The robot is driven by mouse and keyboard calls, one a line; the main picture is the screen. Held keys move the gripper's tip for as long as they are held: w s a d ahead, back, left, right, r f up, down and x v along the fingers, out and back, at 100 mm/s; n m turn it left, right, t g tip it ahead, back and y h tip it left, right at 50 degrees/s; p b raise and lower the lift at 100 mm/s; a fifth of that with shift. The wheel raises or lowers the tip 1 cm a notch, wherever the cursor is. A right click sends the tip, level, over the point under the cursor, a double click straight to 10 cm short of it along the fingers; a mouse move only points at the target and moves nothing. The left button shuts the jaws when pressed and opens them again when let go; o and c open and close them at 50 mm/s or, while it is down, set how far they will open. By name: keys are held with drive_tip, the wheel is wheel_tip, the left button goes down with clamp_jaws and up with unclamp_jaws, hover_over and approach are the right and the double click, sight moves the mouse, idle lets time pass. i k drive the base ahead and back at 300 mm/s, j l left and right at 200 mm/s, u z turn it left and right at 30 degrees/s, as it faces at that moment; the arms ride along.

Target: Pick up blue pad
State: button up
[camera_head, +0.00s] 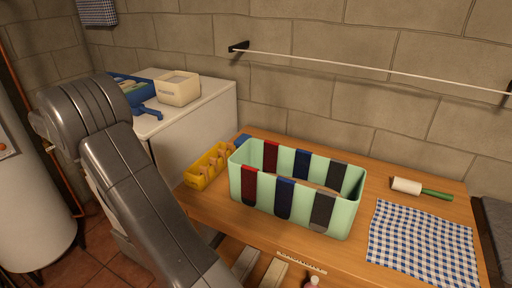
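A mint-green open bin (345,217) stands on the wooden table. Red, dark blue and grey strips hang over its front and back walls. A dark blue strip (285,198) is on the front wall, between a red strip (249,186) and a grey strip (322,212). Another dark blue strip (300,168) is at the back wall. A small blue object (243,140) lies behind the bin's left end, partly hidden; I cannot tell whether it or a strip is the blue pad. My arm crosses the left of the view, but my gripper is out of view.
A yellow box (196,178) with small items stands left of the bin. A checked cloth (421,244) and a green-handled roller (420,189) lie to its right. A white cabinet (205,118) bears a cream box (178,90). A rail (350,66) crosses the wall above.

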sight(240, 140)
drive_tip(key=k+j+z, duration=0.1)
drive_tip(key=z, duration=0.25)
drive_tip(key=k+j+z, duration=0.1)
drive_tip(key=z, duration=0.3)
drive_tip(key=i+j+z, duration=0.3)
drive_tip(key=j+z, duration=0.35)
drive_tip(key=j, duration=0.15)
drive_tip(key=i+j+z, duration=0.1)
drive_tip(key=j+z, duration=0.2)
drive_tip(key=j, duration=0.15)
drive_tip(key=j+z, duration=0.3)
drive_tip(key=j, duration=0.2)
drive_tip(key=i, duration=0.05)
